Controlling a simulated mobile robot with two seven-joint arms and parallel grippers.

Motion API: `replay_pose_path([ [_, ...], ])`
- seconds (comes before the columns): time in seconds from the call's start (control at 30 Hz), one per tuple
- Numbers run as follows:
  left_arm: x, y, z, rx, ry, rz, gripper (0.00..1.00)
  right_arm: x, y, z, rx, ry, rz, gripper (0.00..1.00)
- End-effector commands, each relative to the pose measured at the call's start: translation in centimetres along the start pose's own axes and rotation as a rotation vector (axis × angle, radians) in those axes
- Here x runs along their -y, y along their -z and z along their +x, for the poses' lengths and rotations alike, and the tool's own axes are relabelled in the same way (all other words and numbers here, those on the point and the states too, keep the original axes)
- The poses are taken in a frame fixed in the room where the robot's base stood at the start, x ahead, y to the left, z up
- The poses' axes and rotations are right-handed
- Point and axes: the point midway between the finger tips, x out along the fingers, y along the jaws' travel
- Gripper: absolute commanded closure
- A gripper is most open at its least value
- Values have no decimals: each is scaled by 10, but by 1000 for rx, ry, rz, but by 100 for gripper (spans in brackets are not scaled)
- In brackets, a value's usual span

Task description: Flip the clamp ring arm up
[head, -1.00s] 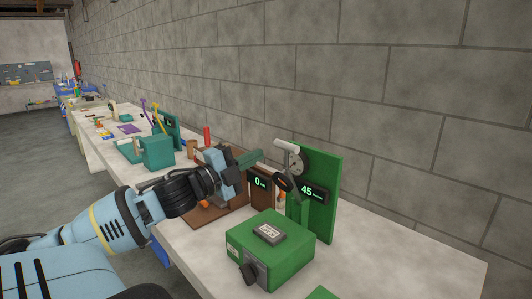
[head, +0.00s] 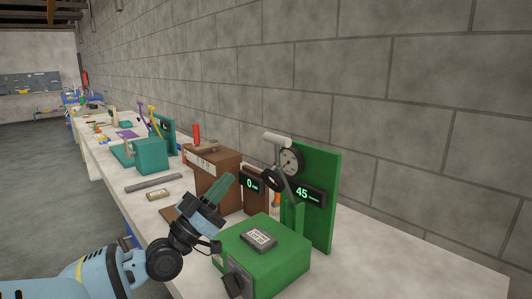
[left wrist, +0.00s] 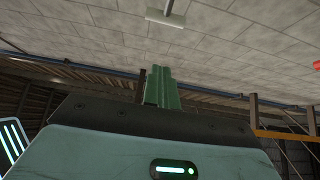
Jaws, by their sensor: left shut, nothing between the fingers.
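The green station has an upright green panel (head: 322,205) with a round dial (head: 290,162) and a display reading 45. In front of the panel are a black ring (head: 272,180) and a lever with a pale grey crossbar (head: 277,139); I cannot tell clearly which part is the clamp ring arm. My left gripper (head: 228,180) is shut and empty, its green fingers pointing up and right, left of the black ring and apart from it in the picture. The shut fingers also show in the left wrist view (left wrist: 162,88). My right gripper is out of view.
A green box (head: 265,255) with a label plate stands in front of the panel. A brown box (head: 212,170) stands behind my left gripper, beside a display reading 0. A teal box (head: 151,155) is farther left. The bench's right end (head: 400,265) is clear.

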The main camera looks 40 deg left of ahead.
Motion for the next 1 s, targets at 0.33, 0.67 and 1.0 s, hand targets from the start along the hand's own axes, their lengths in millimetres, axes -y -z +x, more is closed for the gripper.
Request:
replay_pose_path([
  [0.33,-1,2,23,-3,-5,3,100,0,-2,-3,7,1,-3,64],
  [0.67,-1,1,58,-2,-4,3,100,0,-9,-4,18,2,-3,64],
  [1.0,0,1,86,-2,-1,3,100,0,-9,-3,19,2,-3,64],
])
